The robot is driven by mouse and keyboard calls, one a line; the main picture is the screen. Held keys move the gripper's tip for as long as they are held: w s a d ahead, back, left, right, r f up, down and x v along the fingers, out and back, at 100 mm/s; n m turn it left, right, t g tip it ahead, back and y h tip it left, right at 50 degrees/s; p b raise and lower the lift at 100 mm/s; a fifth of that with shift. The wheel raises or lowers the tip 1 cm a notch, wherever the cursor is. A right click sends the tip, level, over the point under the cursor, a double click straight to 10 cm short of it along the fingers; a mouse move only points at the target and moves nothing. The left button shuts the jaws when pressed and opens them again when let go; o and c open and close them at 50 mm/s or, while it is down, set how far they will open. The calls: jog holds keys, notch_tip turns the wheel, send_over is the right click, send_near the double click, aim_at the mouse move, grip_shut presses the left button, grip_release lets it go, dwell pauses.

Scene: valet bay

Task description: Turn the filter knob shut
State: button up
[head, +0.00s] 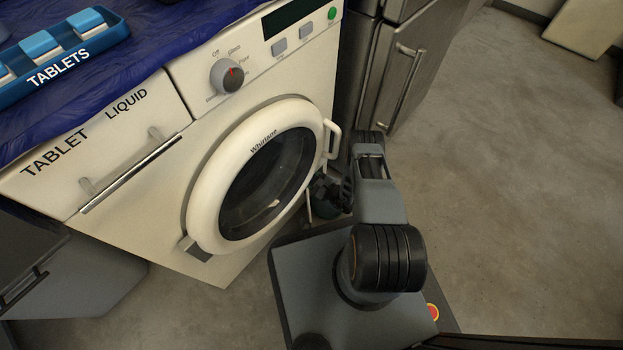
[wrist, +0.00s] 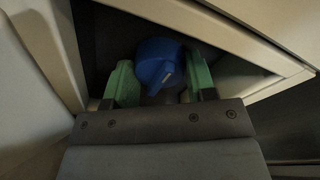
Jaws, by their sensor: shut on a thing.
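The blue filter knob (wrist: 160,60) sits in a dark recess in the wrist view, with a small pale mark on its front. My gripper (wrist: 160,82) has one green finger pad on each side of the knob and is shut on it. The knob's lower part is hidden behind the gripper body. In the head view my gripper (head: 332,192) is low beside the right edge of the washer's door; the filter knob is hidden there.
The cream washing machine (head: 230,262) has its round door (head: 200,200) closed and a program dial (head: 229,77) above it. A tablet tray (head: 55,62) lies on the blue cloth on top. A steel cabinet (head: 395,75) stands close on the right. Floor (head: 510,150) further right is clear.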

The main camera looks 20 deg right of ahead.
jog(key=shift+n, duration=0.3)
dwell(0.4)
jog(key=o, duration=0.9)
